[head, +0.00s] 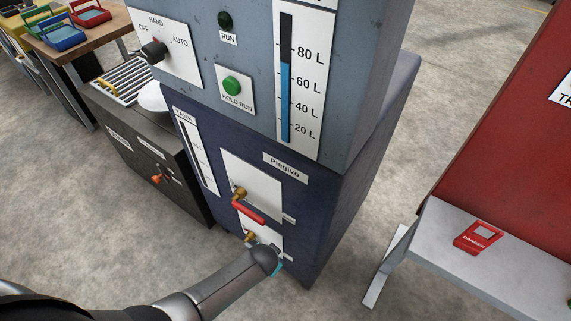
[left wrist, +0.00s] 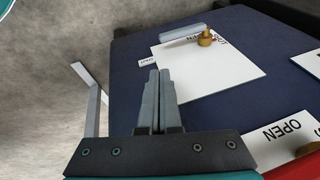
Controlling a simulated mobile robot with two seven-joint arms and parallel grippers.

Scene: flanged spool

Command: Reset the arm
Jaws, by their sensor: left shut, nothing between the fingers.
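My left arm enters the head view from the lower left, and its dark, rounded wrist (head: 264,258) is in front of the lower valve plate. Its fingers are hidden there. In the left wrist view my left gripper (left wrist: 159,76) is shut and empty, with its fingers in front of the navy cabinet panel. A white plate with a brass valve (left wrist: 205,38) and a grey lever lies beyond the fingertips, apart from them. My right gripper is in neither view.
The blue-grey cabinet (head: 320,200) carries a red-handled brass valve (head: 249,211), a green HOLD RUN button (head: 232,85), a selector knob (head: 154,52) and a level gauge (head: 286,95). A red stand with a grey shelf (head: 440,225) holds a red DANGER tag (head: 478,238). Open floor lies between them.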

